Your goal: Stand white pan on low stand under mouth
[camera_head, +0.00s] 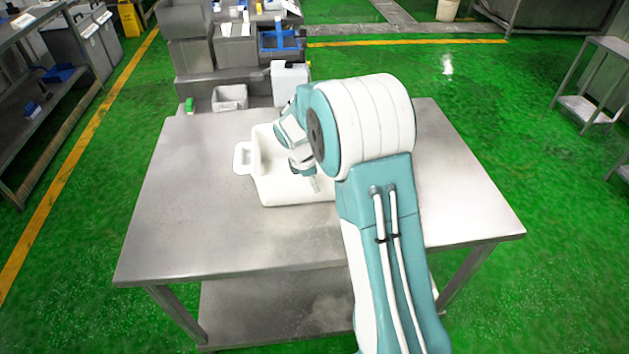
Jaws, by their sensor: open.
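A white pan (278,188) with a handle on its left side sits on the steel table, near the far edge. My arm covers its right part. My gripper (314,183) is small in view and points down over the pan's inside, near its middle. It is open, and I see nothing held in it. I cannot tell whether it touches the pan. I cannot make out a low stand or a drum mouth for certain.
The steel table (200,225) has bare room left of and in front of the pan. Behind it stand grey bins (229,98), a white jerrycan (290,82) and a blue rack (280,37). Shelving (40,125) is at left and a metal rack (590,105) at right. Green floor is open between.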

